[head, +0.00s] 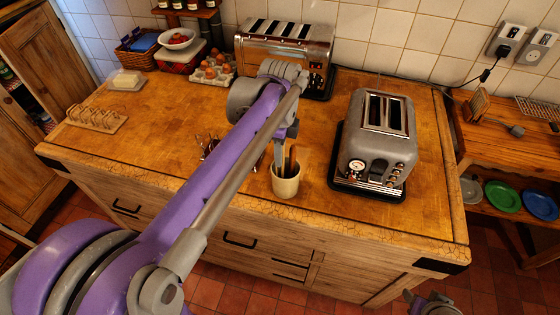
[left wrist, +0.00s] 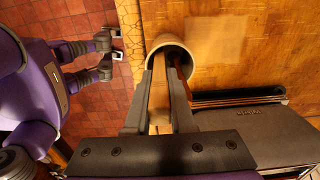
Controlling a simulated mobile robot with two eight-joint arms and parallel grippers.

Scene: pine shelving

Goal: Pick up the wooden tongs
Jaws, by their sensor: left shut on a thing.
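The wooden tongs (left wrist: 159,100) show as pale wood between the fingers of my left gripper (left wrist: 162,95) in the left wrist view. The gripper is shut on them. Their lower end is in a cream pot (head: 286,187), whose rim also shows in the left wrist view (left wrist: 186,50). In the head view my left gripper (head: 282,152) is right above the pot, and the tongs (head: 292,158) stand upright in its mouth. The far ends of the tongs inside the pot are hidden. A grey part of my right arm shows at the bottom edge of the head view; its jaws are not clear.
A grey toaster (head: 382,140) stands close right of the pot, and a steel toaster (head: 285,45) at the back. A dark wire rack (head: 208,147) is left of the pot. An egg tray (head: 213,70) and toast rack (head: 96,119) are farther left. The counter's front edge is near.

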